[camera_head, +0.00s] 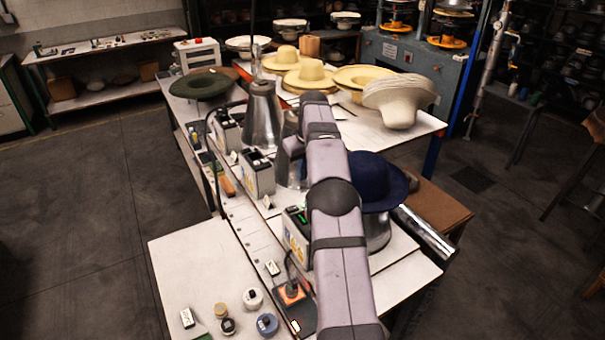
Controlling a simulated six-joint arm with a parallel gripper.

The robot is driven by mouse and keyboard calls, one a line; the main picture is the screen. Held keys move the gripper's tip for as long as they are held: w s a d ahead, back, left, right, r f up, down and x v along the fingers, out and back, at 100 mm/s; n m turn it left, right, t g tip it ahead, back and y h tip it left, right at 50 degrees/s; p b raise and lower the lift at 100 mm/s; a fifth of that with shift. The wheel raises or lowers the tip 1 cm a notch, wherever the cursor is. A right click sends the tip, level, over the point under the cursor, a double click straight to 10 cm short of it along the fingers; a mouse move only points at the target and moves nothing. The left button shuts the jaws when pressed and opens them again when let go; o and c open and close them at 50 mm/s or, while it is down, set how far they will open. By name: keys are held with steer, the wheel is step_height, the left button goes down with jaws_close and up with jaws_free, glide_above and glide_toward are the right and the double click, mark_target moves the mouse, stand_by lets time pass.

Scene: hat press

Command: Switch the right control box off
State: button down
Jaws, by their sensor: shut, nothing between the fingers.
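Three control boxes stand in a row along the left side of the long table. The right control box (293,238) is the nearest one, partly hidden by my arm. It is pale with coloured labels on its front and a green patch near its top. The middle control box (258,172) and the far control box (226,131) are pale with dark parts. My arm runs up from the bottom, passing in front of the right box's right side, and bends down near the metal cones. My gripper is hidden behind the arm, so its fingers do not show.
A dark blue hat (375,180) sits on a metal form right of my arm. A tall metal cone (262,115) stands beyond the middle box. Straw hats (310,77) and a green hat (200,84) lie farther back. Small jars (252,298) and a black device with an orange part (292,291) are near the front.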

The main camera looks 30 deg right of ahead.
steer(key=shift+f, duration=0.1)
